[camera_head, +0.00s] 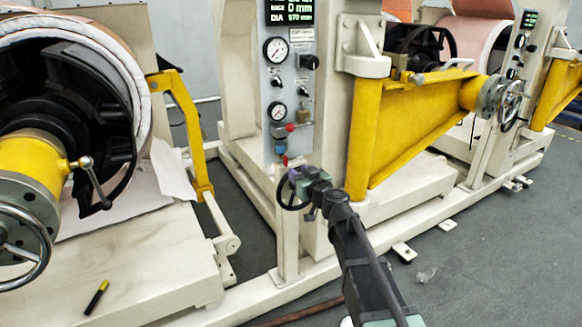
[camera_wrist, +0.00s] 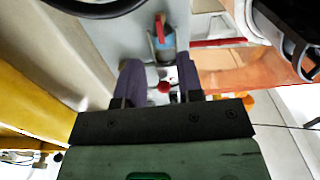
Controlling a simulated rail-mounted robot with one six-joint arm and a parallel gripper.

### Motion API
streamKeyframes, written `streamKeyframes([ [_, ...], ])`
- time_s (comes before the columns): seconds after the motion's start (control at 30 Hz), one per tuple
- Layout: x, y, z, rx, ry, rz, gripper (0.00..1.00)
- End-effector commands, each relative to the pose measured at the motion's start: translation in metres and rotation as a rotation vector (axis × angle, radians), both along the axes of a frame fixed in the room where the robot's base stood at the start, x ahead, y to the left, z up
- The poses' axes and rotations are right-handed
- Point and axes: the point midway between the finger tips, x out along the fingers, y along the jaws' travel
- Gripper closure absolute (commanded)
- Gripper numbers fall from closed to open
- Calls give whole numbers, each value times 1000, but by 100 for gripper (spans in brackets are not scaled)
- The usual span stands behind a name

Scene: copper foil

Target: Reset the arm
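My gripper (camera_head: 291,177) is in front of the lower end of the grey control panel (camera_head: 290,85) in the head view, with my dark arm reaching up to it from the bottom. In the wrist view its two purple-grey fingers (camera_wrist: 159,72) stand apart with a gap between them. A small red knob (camera_wrist: 163,87) shows through the gap, and I see nothing held. A valve with a red handle and blue body (camera_wrist: 166,46) lies just past the fingertips. How far the fingers are from the panel is unclear.
A dark handwheel (camera_head: 283,194) sits beside my gripper. A yellow arm bracket (camera_head: 415,130) stands to the right. A large roll on a black hub (camera_head: 85,90) is at left. A yellow-and-black marker (camera_head: 97,297) lies on the machine base. Grey floor (camera_head: 500,260) is mostly open at lower right.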

Motion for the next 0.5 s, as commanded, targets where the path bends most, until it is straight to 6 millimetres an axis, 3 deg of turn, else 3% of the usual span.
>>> streamKeyframes([
  [0.03,-15,-7,0,0,0,-1,66],
  [0.17,-31,-19,0,0,0,-1,66],
  [0.5,-32,-21,0,10,6,1,66],
])
